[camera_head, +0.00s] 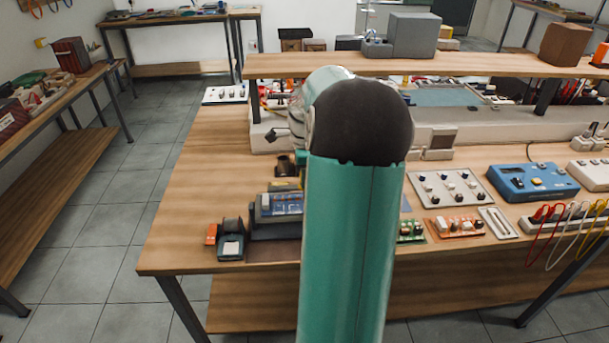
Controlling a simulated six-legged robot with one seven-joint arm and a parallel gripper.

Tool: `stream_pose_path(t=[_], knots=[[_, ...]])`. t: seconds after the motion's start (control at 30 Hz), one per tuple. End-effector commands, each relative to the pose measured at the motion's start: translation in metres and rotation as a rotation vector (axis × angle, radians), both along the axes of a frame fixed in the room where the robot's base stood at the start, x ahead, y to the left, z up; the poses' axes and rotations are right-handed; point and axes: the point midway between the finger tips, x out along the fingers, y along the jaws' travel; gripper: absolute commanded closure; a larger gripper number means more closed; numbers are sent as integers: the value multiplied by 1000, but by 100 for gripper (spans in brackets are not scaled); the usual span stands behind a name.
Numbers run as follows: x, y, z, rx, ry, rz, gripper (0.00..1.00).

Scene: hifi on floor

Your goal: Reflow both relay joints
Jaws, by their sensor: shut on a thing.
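My arm rises through the middle of the view, and my gripper is hidden behind it. A blue circuit board (283,204) sits in a dark holder (262,228) at the front left of the bench, just left of my arm. An orange board (460,227) and a green board (410,231) lie flat near the front edge, right of my arm. The green one is partly covered by the arm. I cannot tell which board carries the relay joints, and no soldering iron can be made out.
The wooden bench (190,215) has free room at its left. A small black and orange device (230,242) stands at its front left. A panel with knobs (449,188), a blue instrument (531,182) and hanging leads (560,222) are at right. A raised shelf (480,66) crosses the back.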

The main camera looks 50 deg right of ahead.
Motion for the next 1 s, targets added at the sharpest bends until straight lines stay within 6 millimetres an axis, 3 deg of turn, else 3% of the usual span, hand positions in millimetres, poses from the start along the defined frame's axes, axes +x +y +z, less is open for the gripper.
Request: stream_pose_path(t=[0.53,1.0], knots=[[0,0,42,0,1,0,95],[-2,-1,41,2,1,0,95]])
